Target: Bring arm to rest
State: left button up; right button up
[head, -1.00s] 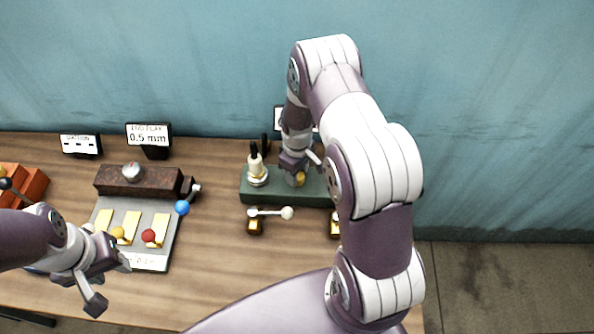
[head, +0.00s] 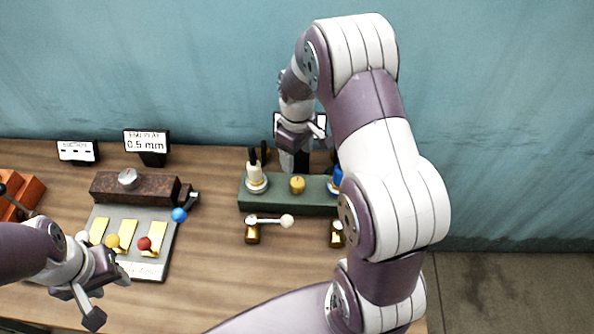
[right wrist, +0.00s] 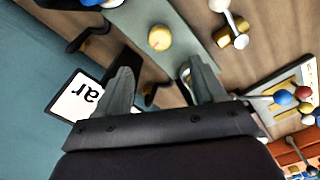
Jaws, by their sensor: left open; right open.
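My right gripper (head: 302,145) is raised at the back of the table, above and behind the green base (head: 318,207). It is open and empty; in the right wrist view its two fingers (right wrist: 160,88) stand apart with nothing between them. A yellow knob (head: 297,184) sits on the green base between a white-and-brass fitting (head: 256,180) and a blue-topped fitting (head: 337,178). The knob also shows in the right wrist view (right wrist: 160,38). My left gripper (head: 108,297) is open and empty at the front left, low in the view near the grey plate.
A grey plate (head: 150,268) with yellow strips and coloured balls lies at left, before a brown block (head: 135,188). Signs (head: 147,142) stand along the back. A white-ended lever (head: 270,221) lies before the green base. The blue wall (head: 200,70) is close behind.

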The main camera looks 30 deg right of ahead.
jog(key=shift+r, duration=0.95)
